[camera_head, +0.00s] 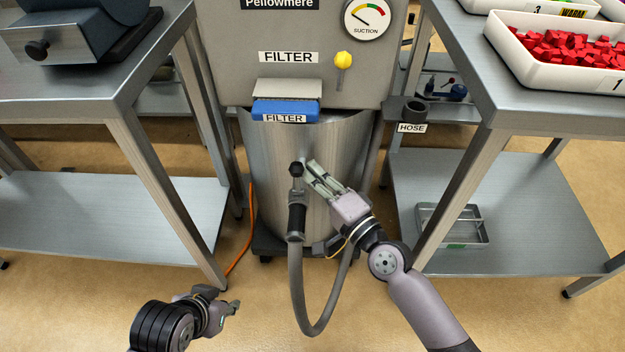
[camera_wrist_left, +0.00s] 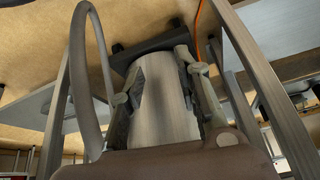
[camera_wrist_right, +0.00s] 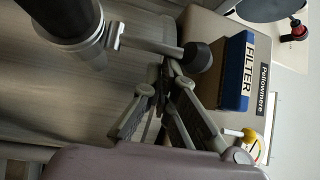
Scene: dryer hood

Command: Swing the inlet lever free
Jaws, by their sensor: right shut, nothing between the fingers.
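The inlet lever is a short metal rod with a black knob (camera_head: 297,168), standing above the hose's black end fitting (camera_head: 296,215) at the front of the steel drum (camera_head: 262,150). In the right wrist view the lever's rod (camera_wrist_right: 150,46) runs sideways from the fitting to the knob (camera_wrist_right: 197,57). My right gripper (camera_head: 312,168) is shut and empty, its fingertips just right of the knob in the head view; I cannot tell whether they touch it. My left gripper (camera_head: 234,308) is open and empty, low at the front left; its parted fingers show in the left wrist view (camera_wrist_left: 162,70).
The grey hose (camera_head: 312,325) loops down in front of the drum. A blue filter drawer (camera_head: 285,110) and yellow knob (camera_head: 343,60) sit above. A hose holder (camera_head: 413,110) is at the right. Steel tables (camera_head: 110,95) flank the drum. An orange cord (camera_head: 243,255) lies left.

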